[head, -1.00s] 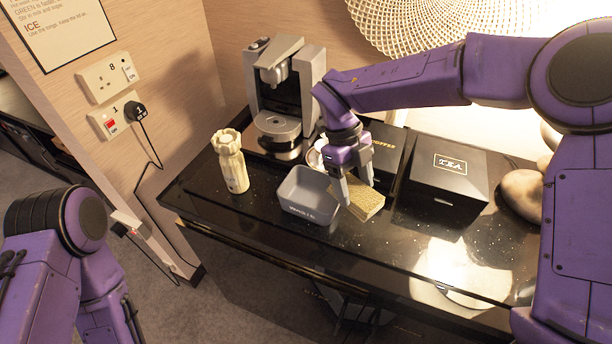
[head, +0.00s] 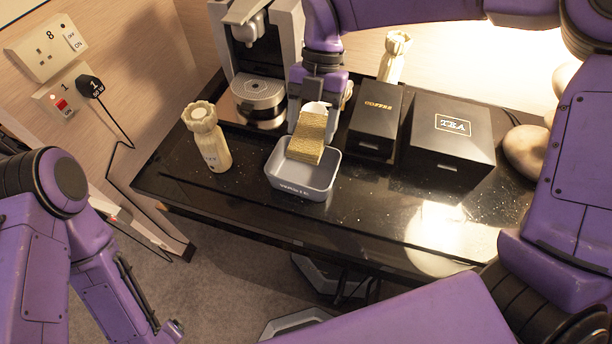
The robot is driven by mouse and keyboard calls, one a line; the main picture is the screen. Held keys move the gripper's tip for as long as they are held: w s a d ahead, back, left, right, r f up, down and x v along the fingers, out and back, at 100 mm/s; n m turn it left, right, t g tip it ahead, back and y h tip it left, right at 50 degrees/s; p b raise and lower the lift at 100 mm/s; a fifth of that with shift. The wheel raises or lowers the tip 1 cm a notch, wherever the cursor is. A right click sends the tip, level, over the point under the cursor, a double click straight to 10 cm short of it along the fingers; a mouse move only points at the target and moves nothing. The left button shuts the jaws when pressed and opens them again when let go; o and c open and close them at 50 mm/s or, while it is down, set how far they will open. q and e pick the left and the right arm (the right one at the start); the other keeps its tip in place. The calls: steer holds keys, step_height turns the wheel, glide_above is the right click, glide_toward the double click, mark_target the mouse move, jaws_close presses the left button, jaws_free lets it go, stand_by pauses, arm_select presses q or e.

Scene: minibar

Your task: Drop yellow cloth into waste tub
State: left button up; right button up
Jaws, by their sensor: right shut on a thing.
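The yellow cloth (head: 307,138), a folded textured piece, hangs tilted over the waste tub. My right gripper (head: 313,112) is shut on its upper end, and the cloth partly hides the fingertips. The grey waste tub (head: 288,188) stands on the black counter, with lettering on its front wall. The cloth's lower end overlaps the tub's opening; I cannot tell whether it touches the inside. My left arm is at the lower left, and its gripper fingers do not show.
A cream bottle (head: 207,138) stands left of the tub and a coffee machine (head: 258,92) behind it. A black coffee box (head: 376,122) and tea box (head: 447,140) stand to the right. Another cream bottle (head: 394,58) is at the back. The counter's front right is clear.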

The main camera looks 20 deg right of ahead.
steer(key=shift+w+f+b, duration=0.25)
steer(key=shift+f+b, duration=0.05)
steer(key=shift+f, duration=0.7)
steer(key=shift+s+r, duration=0.15)
steer(key=o, duration=1.1)
steer(key=shift+s, duration=0.1)
arm_select(q)
steer(key=shift+f, duration=0.65)
arm_select(e)
steer(key=b+v, duration=0.1)
steer(key=v, duration=0.9)
steer(key=shift+r, duration=0.25)
arm_select(q)
steer(key=shift+f, duration=0.65)
